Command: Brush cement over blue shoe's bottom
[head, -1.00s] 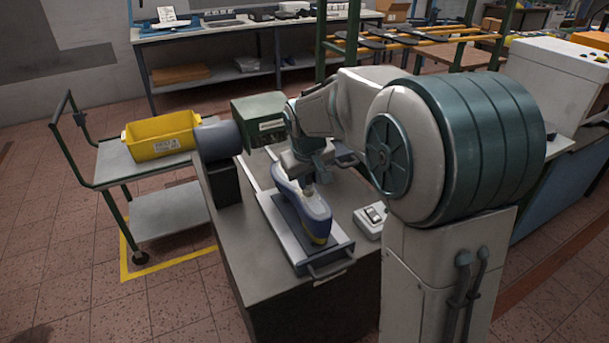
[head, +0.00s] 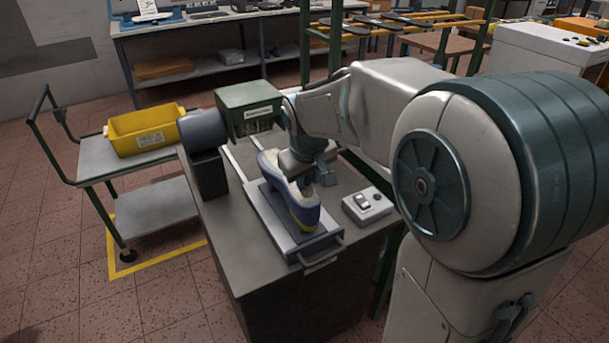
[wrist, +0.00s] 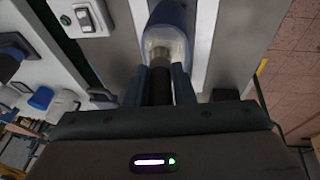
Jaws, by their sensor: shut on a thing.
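The blue shoe (head: 297,208) lies on a grey plate fixture (head: 277,229) on the bench, with a pale surface facing up and a yellow patch near its front end. In the wrist view the blue shoe (wrist: 168,14) shows at the top centre with a pale area. My gripper (head: 312,181) is low over the shoe's middle. In the wrist view my gripper (wrist: 163,80) is shut on a dark handle (wrist: 160,88), likely the brush. The handle's far end points at the pale area. I cannot tell whether it touches. The gripper hides part of the shoe.
A switch box (head: 367,206) sits right of the fixture. A yellow bin (head: 145,130) is on a cart at left. The front left bench top is clear.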

